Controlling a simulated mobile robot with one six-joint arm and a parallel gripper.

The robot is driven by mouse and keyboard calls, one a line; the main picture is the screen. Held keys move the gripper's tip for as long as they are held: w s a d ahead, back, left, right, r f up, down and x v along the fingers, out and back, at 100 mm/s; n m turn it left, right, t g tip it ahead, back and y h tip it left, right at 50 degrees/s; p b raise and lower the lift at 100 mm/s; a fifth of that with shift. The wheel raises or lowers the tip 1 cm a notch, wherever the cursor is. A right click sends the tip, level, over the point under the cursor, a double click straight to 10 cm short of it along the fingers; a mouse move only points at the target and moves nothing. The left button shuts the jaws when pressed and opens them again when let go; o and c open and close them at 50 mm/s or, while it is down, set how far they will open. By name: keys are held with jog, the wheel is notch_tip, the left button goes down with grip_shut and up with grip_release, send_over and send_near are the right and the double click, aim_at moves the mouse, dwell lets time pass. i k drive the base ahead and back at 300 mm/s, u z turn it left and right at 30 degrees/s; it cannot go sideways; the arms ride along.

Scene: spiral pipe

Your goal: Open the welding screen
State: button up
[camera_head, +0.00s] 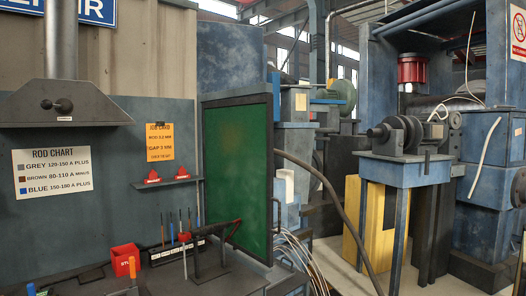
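The welding screen (238,170) is a green panel in a black frame. It stands upright at the right end of the welding bench, beside the grey back wall of the booth, and is seen at an angle. A thin dark handle (277,214) shows at its right edge. The hinge side cannot be made out clearly. My gripper is not in view.
The bench (222,281) holds a red box (125,259), a rack of rods (180,246) and a dark bracket (212,252). Pale cables and a dark hose (335,200) hang right of the screen. A blue machine stand (405,172) is farther right, with some bare floor (340,262) between.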

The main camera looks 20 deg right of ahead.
aim_at(238, 133)
jog(key=z, duration=0.5)
jog(key=i, duration=1.15)
jog(key=z, duration=0.4)
